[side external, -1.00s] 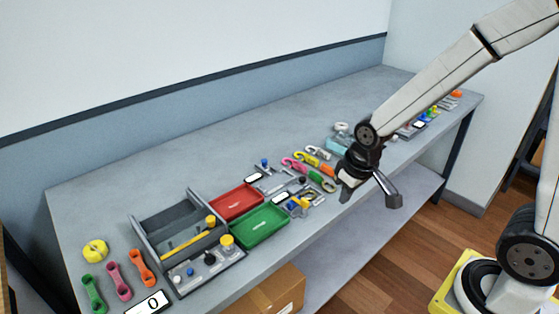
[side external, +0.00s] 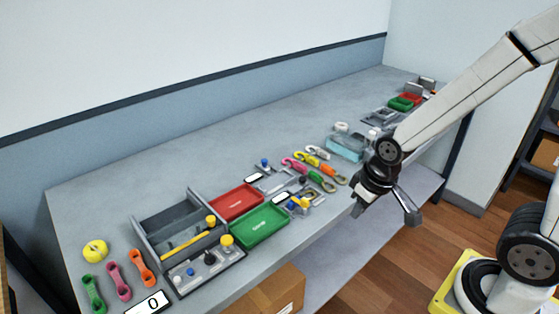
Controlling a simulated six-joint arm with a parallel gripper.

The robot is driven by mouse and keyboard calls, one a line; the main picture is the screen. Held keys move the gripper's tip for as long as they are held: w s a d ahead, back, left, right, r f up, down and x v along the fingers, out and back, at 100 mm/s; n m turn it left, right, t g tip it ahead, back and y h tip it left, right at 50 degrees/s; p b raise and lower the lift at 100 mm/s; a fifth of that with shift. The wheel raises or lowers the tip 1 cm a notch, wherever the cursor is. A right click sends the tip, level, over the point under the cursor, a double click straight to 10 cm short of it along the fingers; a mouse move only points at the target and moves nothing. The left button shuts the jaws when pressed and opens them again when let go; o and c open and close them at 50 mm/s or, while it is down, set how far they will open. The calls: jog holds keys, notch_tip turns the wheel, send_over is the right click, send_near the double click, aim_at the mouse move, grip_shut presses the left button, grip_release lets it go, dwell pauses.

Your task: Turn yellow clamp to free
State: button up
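Several yellow parts show, and I cannot tell for sure which is the yellow clamp. A small yellow lever (side external: 303,202) sits on a grey fixture right of the green tray. A yellow knob (side external: 227,240) stands on the dark plate left of the green tray, beside blue and black knobs. Another yellow knob (side external: 211,221) is at the end of a yellow bar (side external: 187,243) in the grey frame. My gripper (side external: 386,213) is at the bench's front edge, right of these parts, with its fingers spread apart. Nothing shows between them.
A red tray (side external: 236,201) and a green tray (side external: 259,228) lie mid-bench. Several coloured hooks (side external: 315,168) and a pale blue tray (side external: 346,148) lie further right. A yellow ring (side external: 95,251) and coloured straps (side external: 118,280) are at the left end. The back of the bench is clear.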

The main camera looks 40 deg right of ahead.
jog(key=o, duration=0.4)
jog(key=shift+w, duration=0.1)
jog(key=shift+c, duration=0.2)
jog(key=shift+o, duration=0.2)
jog(key=shift+w, duration=0.2)
jog(key=g, duration=0.2)
send_near(305, 200)
jog(key=shift+s+a+f, duration=0.2)
jog(key=shift+s+f, duration=0.1)
jog(key=shift+f, duration=0.05)
jog(key=shift+w+d+f+g, duration=0.15)
jog(key=shift+w+f+g, duration=0.15)
jog(key=shift+w, duration=0.25)
jog(key=shift+f, duration=0.15)
jog(key=shift+f, duration=3.75)
jog(key=shift+c, duration=0.2)
grip_shut()
